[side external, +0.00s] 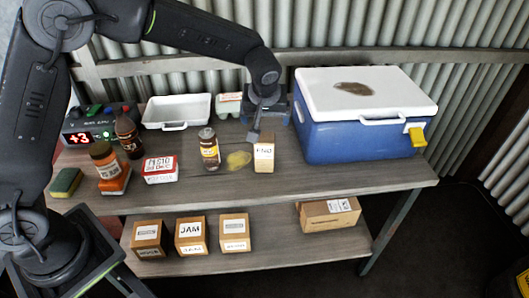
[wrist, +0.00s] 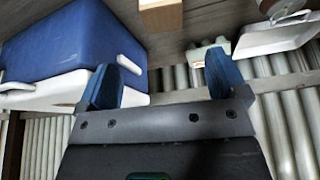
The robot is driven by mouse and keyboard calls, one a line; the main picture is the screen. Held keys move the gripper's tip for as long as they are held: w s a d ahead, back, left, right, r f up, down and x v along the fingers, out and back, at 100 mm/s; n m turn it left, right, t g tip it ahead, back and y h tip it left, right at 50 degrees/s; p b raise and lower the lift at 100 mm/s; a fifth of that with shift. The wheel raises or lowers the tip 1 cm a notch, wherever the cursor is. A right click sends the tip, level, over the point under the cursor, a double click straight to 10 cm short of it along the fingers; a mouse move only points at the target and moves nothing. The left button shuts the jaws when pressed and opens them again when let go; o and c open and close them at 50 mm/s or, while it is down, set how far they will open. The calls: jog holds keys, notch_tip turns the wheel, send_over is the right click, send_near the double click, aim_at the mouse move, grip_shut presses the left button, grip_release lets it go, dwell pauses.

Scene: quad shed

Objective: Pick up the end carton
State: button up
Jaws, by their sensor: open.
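The end carton (side external: 264,156) is a small upright tan box with a pale label whose lettering looks like "END". It stands on the grey wooden bench top, right of a yellow patch. It seems to be the tan block (wrist: 161,14) cut off at the top of the wrist view. My gripper (side external: 264,122) is just above and behind the carton in the side view, partly overlapping its top. In the wrist view my gripper (wrist: 165,66) has its two blue fingers spread, with nothing held between them. Whether a finger touches the carton cannot be told.
A blue cooler (side external: 355,135) with a white lid stands close on the right. A jar (side external: 209,150), a red-and-white box (side external: 160,170) and bottles are to the left. A white tray (side external: 177,111) and an egg-box-like carton (side external: 229,104) are behind. Several boxes sit on the lower shelf (side external: 280,245).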

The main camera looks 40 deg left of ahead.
aim_at(265, 137)
jog(key=x, duration=0.8)
jog(key=shift+f, duration=0.1)
jog(key=shift+s+x, duration=0.1)
jog(key=shift+x, duration=1.3)
jog(key=shift+s+x, duration=0.15)
jog(key=shift+x, duration=1.25)
jog(key=shift+c, duration=0.2)
jog(key=c, duration=1)
